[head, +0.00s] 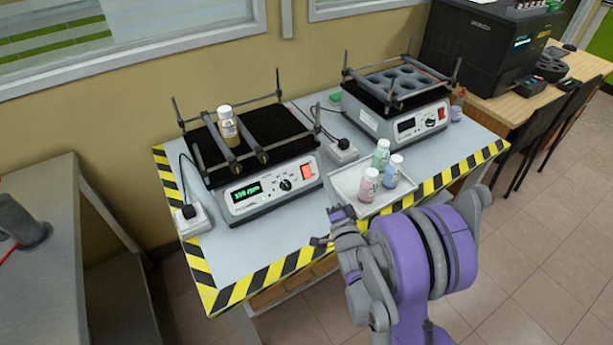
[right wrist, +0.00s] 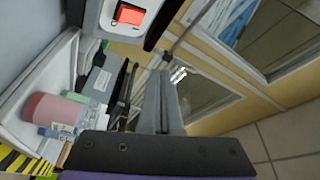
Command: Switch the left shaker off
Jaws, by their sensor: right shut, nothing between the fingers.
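The left shaker (head: 262,192) stands on the table with its green display (head: 246,191) lit. Its red rocker switch (head: 307,172) is at the right end of the front panel, and it also shows at the top of the right wrist view (right wrist: 130,14). A bottle with yellowish contents (head: 227,122) stands between the bars on its black platform. My right gripper (head: 322,241) is shut and empty in front of the shaker, apart from the switch. Its closed fingers (right wrist: 165,103) show in the wrist view. My left gripper is not in view.
A white tray (head: 345,184) with several capped bottles stands right of the left shaker. The right shaker (head: 398,122) is farther back, its display dark. White power sockets with cables (head: 193,221) lie beside the shakers. Striped tape (head: 262,276) marks the table edge.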

